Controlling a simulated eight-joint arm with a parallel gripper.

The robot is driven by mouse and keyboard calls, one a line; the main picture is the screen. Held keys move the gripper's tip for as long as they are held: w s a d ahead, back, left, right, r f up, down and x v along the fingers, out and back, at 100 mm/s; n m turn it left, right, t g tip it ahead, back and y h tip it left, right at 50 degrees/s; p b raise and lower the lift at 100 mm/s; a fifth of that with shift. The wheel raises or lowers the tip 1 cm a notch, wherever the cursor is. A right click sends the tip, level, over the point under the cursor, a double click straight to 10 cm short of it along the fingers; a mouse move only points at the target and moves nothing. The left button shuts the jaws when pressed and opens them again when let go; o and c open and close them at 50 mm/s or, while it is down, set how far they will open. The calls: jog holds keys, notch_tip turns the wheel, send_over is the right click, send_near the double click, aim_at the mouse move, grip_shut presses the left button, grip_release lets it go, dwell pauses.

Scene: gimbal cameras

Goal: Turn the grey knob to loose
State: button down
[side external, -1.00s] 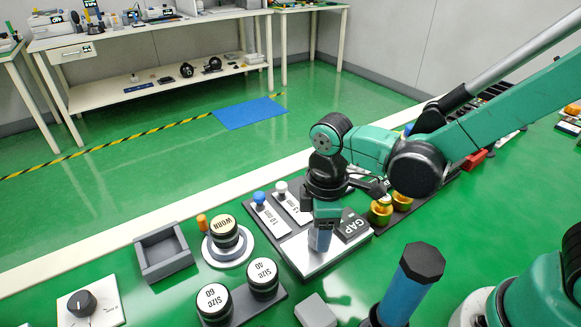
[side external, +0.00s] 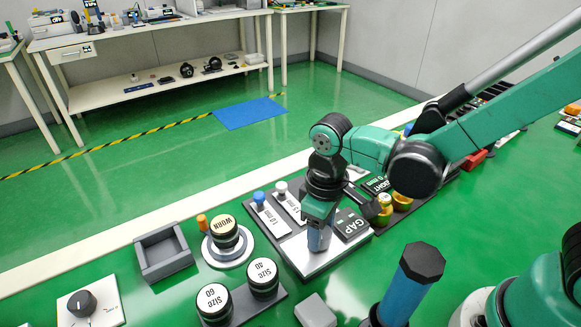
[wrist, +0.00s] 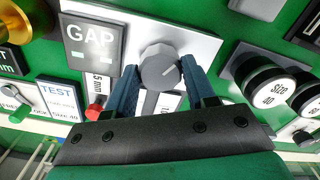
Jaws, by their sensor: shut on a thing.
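In the side external view my gripper (side external: 318,238) points down over the silver plate (side external: 338,262) and hides the knob. A dark block marked GAP (side external: 351,224) stands beside the knob on the same plate. No marking for loose is readable in these frames.
Blue-topped and white-topped pegs with mm labels (side external: 270,218) lie just left of my gripper. Brass parts (side external: 384,208) stand close on the right. The WORN puck (side external: 224,230), Size 60 and Size 40 pucks (side external: 263,277) and an empty grey tray (side external: 163,254) are farther left.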

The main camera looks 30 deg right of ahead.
jog(key=m, duration=0.5)
jog(key=shift+a+m, duration=0.1)
jog(key=shift+m, duration=0.2)
jog(key=m, duration=0.5)
jog(key=shift+m, duration=0.4)
jog(key=shift+c, duration=1.4)
grip_release()
jog(key=shift+r, duration=2.8)
